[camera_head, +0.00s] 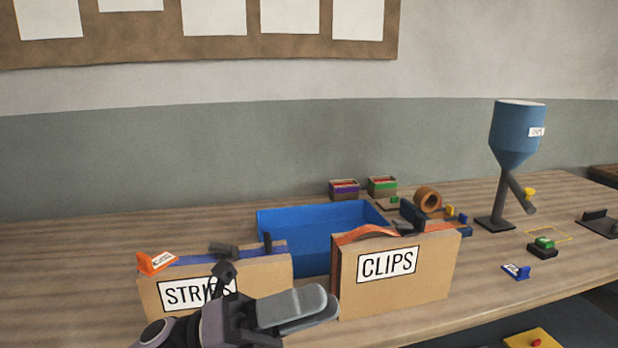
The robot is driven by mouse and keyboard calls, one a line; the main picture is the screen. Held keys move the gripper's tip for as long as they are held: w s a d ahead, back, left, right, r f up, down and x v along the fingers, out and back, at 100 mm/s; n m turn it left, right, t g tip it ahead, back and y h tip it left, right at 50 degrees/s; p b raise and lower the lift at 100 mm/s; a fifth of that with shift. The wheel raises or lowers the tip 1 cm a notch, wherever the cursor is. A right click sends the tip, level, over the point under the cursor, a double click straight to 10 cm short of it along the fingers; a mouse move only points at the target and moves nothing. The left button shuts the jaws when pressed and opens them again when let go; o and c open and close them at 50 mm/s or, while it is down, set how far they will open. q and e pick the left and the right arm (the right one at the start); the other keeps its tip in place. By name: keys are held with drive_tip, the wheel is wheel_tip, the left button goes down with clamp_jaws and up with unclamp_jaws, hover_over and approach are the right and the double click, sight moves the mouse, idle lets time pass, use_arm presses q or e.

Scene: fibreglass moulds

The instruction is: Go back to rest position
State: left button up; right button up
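My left gripper (300,308) is at the bottom centre, in front of the STRIPS box (265,275) and left of the CLIPS box (435,275). Its grey fingers lie together with no gap that I can see, and nothing shows between them. It covers part of the STRIPS label and the lower right of that box. My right gripper is not in view.
A blue bin (320,215) stands behind the two boxes on the wooden table. A blue hopper (517,140) stands at the right. Between them are a brown tape roll (427,199) and small boxes (344,189). The table's left side (60,270) is clear.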

use_arm(q)
drive_tip(key=w+a+f+n+t+y, duration=0.1)
drive_tip(key=a+f+n+t+y, duration=0.45)
drive_tip(key=n, duration=0.45)
drive_tip(key=w+a+f+n+t+y+p, duration=0.1)
drive_tip(key=w+a+f+n+t+y, duration=0.1)
drive_tip(key=f+n+t+y, duration=0.5)
drive_tip(key=w+a+f+n+t+y, duration=0.15)
drive_tip(key=a+f+n+t, duration=0.45)
drive_tip(key=n, duration=0.8)
drive_tip(key=s+a+f+n+g+y, duration=0.3)
drive_tip(key=s+f+n+g, duration=0.1)
drive_tip(key=s+f, duration=0.3)
drive_tip(key=s+a+f+n+g+y, duration=0.3)
drive_tip(key=s+f+n, duration=0.2)
drive_tip(key=s+f, duration=0.3)
wheel_tip(320, 180, down, 5)
drive_tip(key=shift+a+r+g+y+p, duration=0.2)
drive_tip(key=shift+a+g+y+p, duration=0.1)
drive_tip(key=shift+g+y+p, duration=0.1)
